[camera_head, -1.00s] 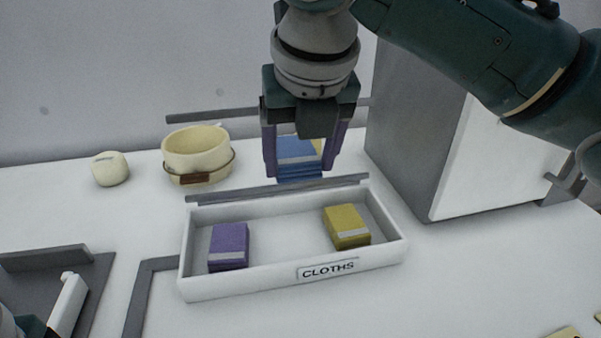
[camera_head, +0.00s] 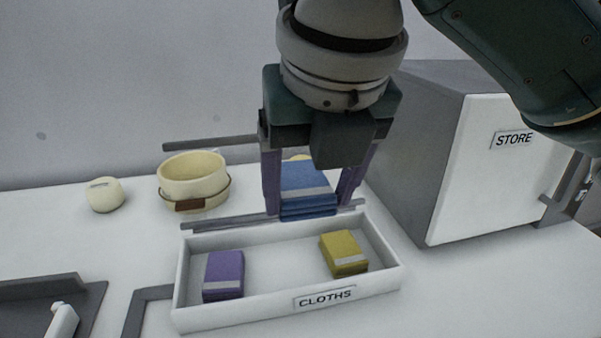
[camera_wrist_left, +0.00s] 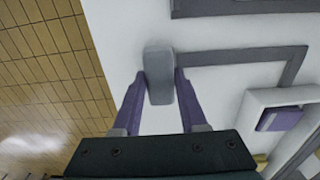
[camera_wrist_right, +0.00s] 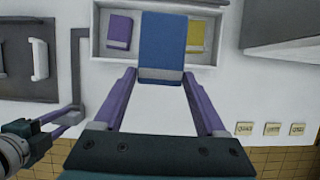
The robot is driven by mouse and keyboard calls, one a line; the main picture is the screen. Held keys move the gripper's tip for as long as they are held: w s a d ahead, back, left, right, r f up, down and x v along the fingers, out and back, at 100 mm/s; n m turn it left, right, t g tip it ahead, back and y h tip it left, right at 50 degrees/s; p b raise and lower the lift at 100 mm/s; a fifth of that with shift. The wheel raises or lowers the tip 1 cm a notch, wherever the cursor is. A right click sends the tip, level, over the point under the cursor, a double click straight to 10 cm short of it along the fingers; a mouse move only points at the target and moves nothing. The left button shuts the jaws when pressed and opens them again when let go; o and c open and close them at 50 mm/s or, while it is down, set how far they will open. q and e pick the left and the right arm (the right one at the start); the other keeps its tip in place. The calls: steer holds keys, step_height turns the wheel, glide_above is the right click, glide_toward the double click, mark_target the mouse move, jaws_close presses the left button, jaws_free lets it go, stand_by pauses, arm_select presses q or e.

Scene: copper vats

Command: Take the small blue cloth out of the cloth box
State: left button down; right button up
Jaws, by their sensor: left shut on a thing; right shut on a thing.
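The small blue cloth (camera_head: 307,181), folded with a pale band, is between the fingers of my right gripper (camera_head: 314,200), which is shut on it. It hangs raised at the back edge of the white cloth box (camera_head: 222,312), clear of the box floor. The right wrist view also shows the blue cloth (camera_wrist_right: 162,45) between the fingertips, with the box beyond it. A purple cloth (camera_head: 223,275) and a yellow cloth (camera_head: 343,253) lie in the box. My left gripper (camera_wrist_left: 160,78) is shut on a pale grey rounded piece (camera_wrist_left: 159,72), away from the box.
A cream pot (camera_head: 193,182) and a small cream lump (camera_head: 104,195) stand at the back left. A STORE cabinet (camera_head: 470,170) stands at the right. A dark panel (camera_head: 25,290) and a grey frame lie left of the box.

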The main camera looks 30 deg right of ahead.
steer(key=s+a+r, duration=0.1)
steer(key=s+a, duration=0.2)
steer(key=s, duration=0.5)
steer(key=shift+s+r, duration=0.3)
steer(key=shift+s, duration=0.1)
